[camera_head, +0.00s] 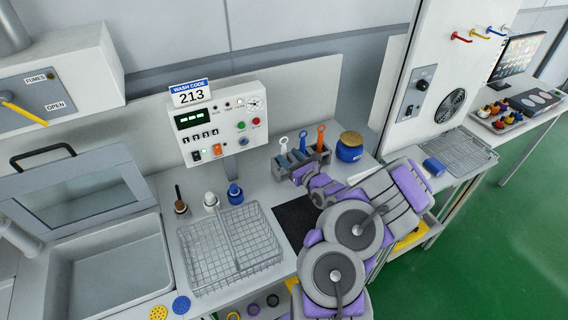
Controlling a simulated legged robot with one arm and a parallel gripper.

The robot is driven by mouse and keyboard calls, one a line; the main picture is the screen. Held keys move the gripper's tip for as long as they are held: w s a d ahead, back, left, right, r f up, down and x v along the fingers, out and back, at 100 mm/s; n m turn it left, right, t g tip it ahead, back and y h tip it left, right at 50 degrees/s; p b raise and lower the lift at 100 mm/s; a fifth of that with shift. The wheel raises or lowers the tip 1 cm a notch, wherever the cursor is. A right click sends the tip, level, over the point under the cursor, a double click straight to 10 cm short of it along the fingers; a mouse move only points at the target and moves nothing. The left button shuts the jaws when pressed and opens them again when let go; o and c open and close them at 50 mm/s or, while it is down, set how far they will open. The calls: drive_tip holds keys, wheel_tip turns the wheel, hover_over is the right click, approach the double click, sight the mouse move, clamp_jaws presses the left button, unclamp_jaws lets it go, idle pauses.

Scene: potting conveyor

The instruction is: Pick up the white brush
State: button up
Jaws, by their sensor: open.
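A dark grey holder (321,158) stands on the bench right of the control panel, with upright brushes in it. Only the upper handles show; the lower parts are hidden in the holder. My gripper (296,173) is open at the front of the holder, just below the brushes in the picture. It looks empty; I cannot tell whether it touches the holder. My grey and purple arm reaches in from the lower right.
A wire basket (212,255) and small bottles (234,194) are to the left. The control panel (221,124) rises behind. A dark mat (290,220) lies in front of the holder.

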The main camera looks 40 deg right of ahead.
drive_tip(key=w+b, duration=0.1)
drive_tip(key=w, duration=0.4)
drive_tip(key=shift+w+d+b, duration=0.1)
drive_tip(key=shift+w+b, duration=0.15)
drive_tip(key=shift+b, duration=0.1)
drive_tip(key=shift+c, duration=0.2)
drive_tip(key=shift+f, duration=0.1)
clamp_jaws()
